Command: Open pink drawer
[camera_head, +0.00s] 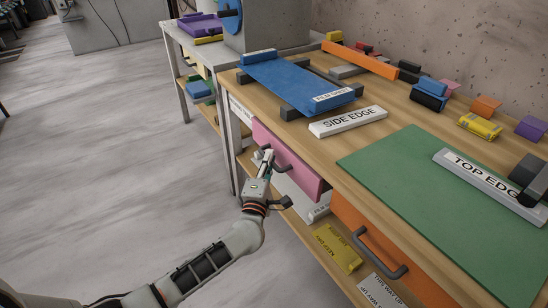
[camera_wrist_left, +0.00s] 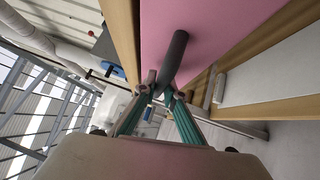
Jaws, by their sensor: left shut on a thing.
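The pink drawer (camera_head: 292,164) is set under the wooden workbench top, and its pink front also fills the upper middle of the left wrist view (camera_wrist_left: 220,40). A dark grey bar handle (camera_wrist_left: 175,52) stands out from that front. My left gripper (camera_head: 267,160) is at the drawer front, with its fingertips (camera_wrist_left: 166,90) shut on the near end of the handle. In the head view the gripper hides most of the handle. The front looks close to the bench frame; I cannot tell whether a small gap is there. My right gripper is not seen.
An orange drawer (camera_head: 370,240) with a dark handle is to the right. The bench top holds a green mat (camera_head: 400,170), a blue tray (camera_head: 290,82) and several labelled blocks. A lower shelf holds a yellow packet (camera_head: 337,247). The floor (camera_head: 90,160) left of the bench is clear.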

